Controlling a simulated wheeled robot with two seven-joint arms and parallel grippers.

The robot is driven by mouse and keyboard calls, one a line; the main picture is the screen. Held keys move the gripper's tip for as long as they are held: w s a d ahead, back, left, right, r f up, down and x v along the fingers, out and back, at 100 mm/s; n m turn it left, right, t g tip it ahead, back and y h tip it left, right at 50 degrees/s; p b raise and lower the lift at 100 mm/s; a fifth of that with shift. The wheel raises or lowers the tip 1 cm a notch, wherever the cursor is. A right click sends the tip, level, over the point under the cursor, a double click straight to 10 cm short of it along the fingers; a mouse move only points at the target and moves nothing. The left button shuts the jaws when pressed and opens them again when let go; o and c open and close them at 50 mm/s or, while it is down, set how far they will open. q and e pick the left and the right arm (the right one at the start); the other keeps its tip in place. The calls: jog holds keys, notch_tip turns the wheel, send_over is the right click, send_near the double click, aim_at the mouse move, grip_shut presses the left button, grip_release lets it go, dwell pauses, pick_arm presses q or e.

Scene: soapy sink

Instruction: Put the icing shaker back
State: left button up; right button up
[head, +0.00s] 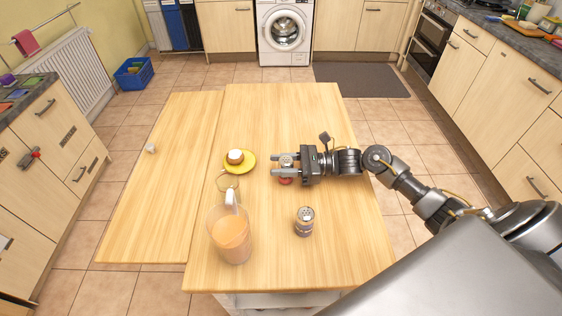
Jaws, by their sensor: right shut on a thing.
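My right gripper (277,165) reaches in from the right over the table and is shut on a shaker (286,157). The shaker's metal top shows above the fingers and a red part shows below them. The fingers hide its middle, and I cannot tell whether its base touches the table. A second shaker (304,222), with a perforated metal top, stands upright on the table nearer to me. I cannot read a label on either one. My left gripper is not in view.
A yellow saucer (246,167) with a small brown, white-topped item (235,156) lies left of the gripper. A clear glass (228,184) and a jug of orange-brown liquid (231,236) stand nearer. The wooden table (285,108) is clear at the back.

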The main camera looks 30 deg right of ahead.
jog(key=shift+f+b, duration=0.2)
jog(key=shift+b, duration=0.15)
jog(key=o, duration=1.1)
jog(key=shift+r, duration=0.1)
jog(key=shift+c, duration=0.2)
jog(key=shift+d+r+p, duration=0.1)
jog(key=shift+r+p, duration=0.05)
jog(key=shift+p, duration=0.25)
jog(key=b+v, duration=0.2)
jog(key=v, duration=0.3)
jog(key=b+v, duration=0.2)
jog(key=v, duration=0.4)
jog(key=shift+f, duration=0.2)
jog(key=shift+s+d+r, duration=0.2)
jog(key=shift+d, duration=0.2)
